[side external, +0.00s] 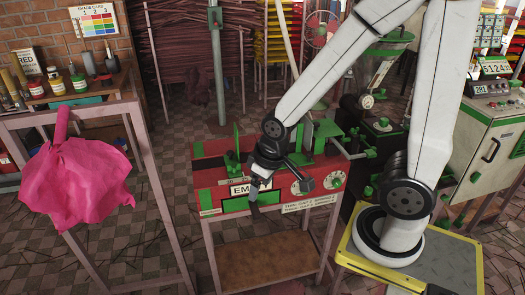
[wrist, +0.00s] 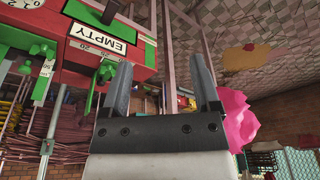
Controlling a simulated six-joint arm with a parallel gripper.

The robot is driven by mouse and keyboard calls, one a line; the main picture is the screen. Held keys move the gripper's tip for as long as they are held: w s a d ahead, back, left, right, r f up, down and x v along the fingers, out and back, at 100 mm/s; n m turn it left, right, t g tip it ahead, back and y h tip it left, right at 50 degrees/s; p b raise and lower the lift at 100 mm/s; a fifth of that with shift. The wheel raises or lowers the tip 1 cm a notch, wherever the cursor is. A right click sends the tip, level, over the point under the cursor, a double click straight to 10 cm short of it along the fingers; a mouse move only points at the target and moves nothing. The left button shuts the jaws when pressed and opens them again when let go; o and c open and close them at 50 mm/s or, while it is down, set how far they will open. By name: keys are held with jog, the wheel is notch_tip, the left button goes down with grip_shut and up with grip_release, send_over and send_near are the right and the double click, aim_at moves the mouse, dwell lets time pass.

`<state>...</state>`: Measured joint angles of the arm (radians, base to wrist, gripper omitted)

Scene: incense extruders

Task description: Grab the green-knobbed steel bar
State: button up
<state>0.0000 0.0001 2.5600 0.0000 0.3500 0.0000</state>
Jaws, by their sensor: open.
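The red press (side external: 240,180) stands on a wooden stand in the side external view, with green fittings and an EMPTY label. A short bar ending in a green knob (side external: 369,153) sticks out on its right side; I cannot be sure this is the named steel bar. My gripper (side external: 255,194) is in front of the press face, pointing down, partly hidden by my own wrist. In the wrist view my gripper (wrist: 161,62) is open, with nothing between its two grey fingers. Green fittings (wrist: 42,48) on the press show left of the fingers, apart from them.
A bench with paint jars (side external: 57,86) and a hanging pink cloth (side external: 75,188) stand on the left; the cloth also shows in the wrist view (wrist: 237,118). A pale green cabinet (side external: 483,155) stands on the right.

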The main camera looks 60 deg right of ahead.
jog(key=shift+r, duration=0.15)
jog(key=w+d+r+m, duration=0.6)
jog(key=w+d+r, duration=0.1)
jog(key=w+d, duration=0.2)
jog(key=w+d+m+g, duration=0.1)
jog(key=w+d+m, duration=0.15)
jog(key=d, duration=0.45)
jog(key=w+d+m+g, duration=0.1)
jog(key=w+d+m, duration=0.1)
jog(key=d+m, duration=0.35)
jog(key=s+d+f+m, duration=0.1)
jog(key=d+m, duration=0.1)
jog(key=d, duration=0.6)
jog(key=d+f+m, duration=0.2)
jog(key=d, duration=0.6)
jog(key=shift+g, duration=0.3)
jog(key=f, duration=0.8)
jog(key=shift+s+a+f, duration=0.15)
jog(key=shift+a+f, duration=0.05)
jog(key=shift+a, duration=0.15)
jog(key=shift+f, duration=0.45)
jog(key=shift+f, duration=1.25)
